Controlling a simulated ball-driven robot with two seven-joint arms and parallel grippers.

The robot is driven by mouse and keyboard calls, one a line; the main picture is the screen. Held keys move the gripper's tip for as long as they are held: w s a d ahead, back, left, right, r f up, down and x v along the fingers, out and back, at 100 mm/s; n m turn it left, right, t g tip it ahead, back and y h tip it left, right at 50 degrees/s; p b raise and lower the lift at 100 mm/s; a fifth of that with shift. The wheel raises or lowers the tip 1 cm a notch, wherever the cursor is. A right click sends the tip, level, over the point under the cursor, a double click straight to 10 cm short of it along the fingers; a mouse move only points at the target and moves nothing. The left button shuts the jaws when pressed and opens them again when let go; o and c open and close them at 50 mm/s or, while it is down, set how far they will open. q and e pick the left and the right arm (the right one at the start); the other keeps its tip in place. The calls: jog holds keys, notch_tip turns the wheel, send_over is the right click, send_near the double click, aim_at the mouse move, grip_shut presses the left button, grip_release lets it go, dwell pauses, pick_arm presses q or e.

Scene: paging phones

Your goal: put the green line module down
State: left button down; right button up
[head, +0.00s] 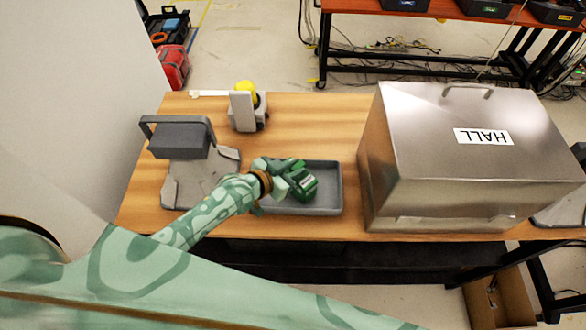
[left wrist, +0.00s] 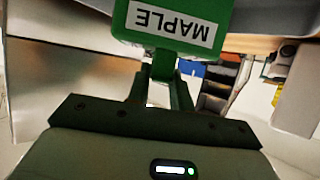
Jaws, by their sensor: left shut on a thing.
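The green line module (head: 303,188) is in my left gripper (head: 284,177), over the grey tray (head: 326,205). In the left wrist view the module (left wrist: 138,38) shows a white label reading MAPLE, and the left gripper's fingers (left wrist: 161,80) are closed on its narrow green part. From the head view I cannot tell whether the module touches the tray floor. The gripper and module hide the tray's left part. My right gripper is not in view.
A metal box (head: 410,130) labelled HALL stands right of the tray. A grey device with a handle (head: 180,140) stands at the left. A grey holder with a yellow top (head: 243,108) stands behind. Bare wood (head: 310,125) shows behind the tray.

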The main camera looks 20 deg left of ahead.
pick_arm(q)
jog(key=c, duration=1.3)
grip_release()
jog(key=shift+o, duration=0.2)
jog(key=shift+s+r, duration=0.15)
jog(key=p+v, duration=0.1)
jog(key=v, duration=1)
jog(key=shift+s+a, duration=0.15)
jog(key=shift+s, duration=0.2)
